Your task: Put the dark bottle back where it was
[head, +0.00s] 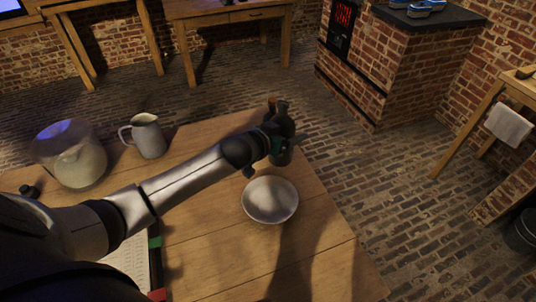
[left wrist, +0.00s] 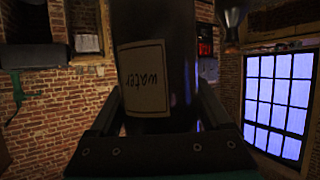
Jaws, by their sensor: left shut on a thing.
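The dark bottle (head: 283,119) is at the far right end of the wooden table, upright or nearly so. I cannot tell whether the bottle's base touches the table. My right gripper is not in view.
A pale bowl (head: 270,200) sits on the table (head: 215,250) just in front of the bottle. A metal jug (head: 148,137) and a large glass jar (head: 75,160) stand at the back left. An open book (head: 130,262) lies under my arm. The table's front middle is clear.

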